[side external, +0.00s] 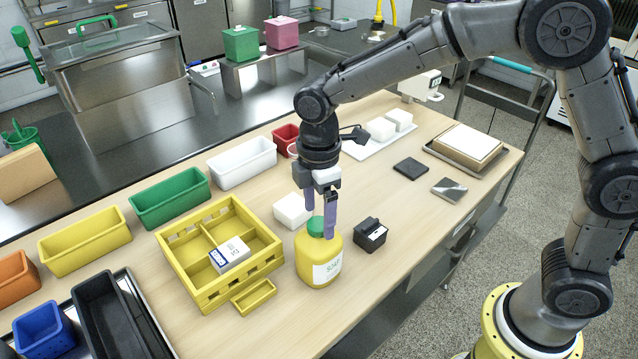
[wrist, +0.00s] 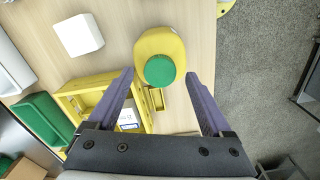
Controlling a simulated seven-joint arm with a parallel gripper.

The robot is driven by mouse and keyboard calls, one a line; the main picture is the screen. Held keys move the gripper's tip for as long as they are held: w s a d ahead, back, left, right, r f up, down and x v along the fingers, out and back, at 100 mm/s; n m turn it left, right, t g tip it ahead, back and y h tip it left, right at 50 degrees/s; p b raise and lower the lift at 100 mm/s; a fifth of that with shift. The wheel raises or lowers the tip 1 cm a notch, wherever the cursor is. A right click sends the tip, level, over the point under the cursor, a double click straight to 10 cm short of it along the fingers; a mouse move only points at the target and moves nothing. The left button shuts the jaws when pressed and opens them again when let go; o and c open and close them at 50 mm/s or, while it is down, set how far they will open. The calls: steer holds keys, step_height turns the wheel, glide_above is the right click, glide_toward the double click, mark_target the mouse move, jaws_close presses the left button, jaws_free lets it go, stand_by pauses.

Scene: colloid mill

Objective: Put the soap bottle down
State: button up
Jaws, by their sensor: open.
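A yellow soap bottle (side external: 318,262) with a green cap and a white label stands upright on the wooden table (side external: 385,270). It also shows from above in the wrist view, where its green cap (wrist: 160,70) lies between and just beyond the fingertips. My gripper (side external: 320,208) is directly over the bottle, with its purple fingers pointing down on either side of the cap. In the wrist view my gripper (wrist: 161,77) is spread wide, with gaps between each finger and the cap. It holds nothing.
A yellow divided crate (side external: 165,247) holding a small white box (side external: 230,255) stands left of the bottle. A black device (side external: 370,235) is close on the right, and a white block (side external: 292,210) is behind. Table space in front is clear.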

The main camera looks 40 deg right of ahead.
step_height(320, 180, up, 9)
steer(key=s+d+r+m+t, duration=0.1)
steer(key=s+d+r+m, duration=0.3)
steer(key=s+d+r, duration=0.15)
steer(key=s+d+f+m+t, duration=0.1)
steer(key=s+d+m+t, duration=0.1)
steer(key=s+d+m, duration=0.3)
steer(key=s+d+f+m+t, duration=0.2)
steer(key=s+d+m, duration=0.3)
steer(key=s, duration=0.6)
steer(key=shift+f+m+t, duration=0.2)
steer(key=shift+m+t, duration=0.1)
steer(key=shift+m, duration=0.1)
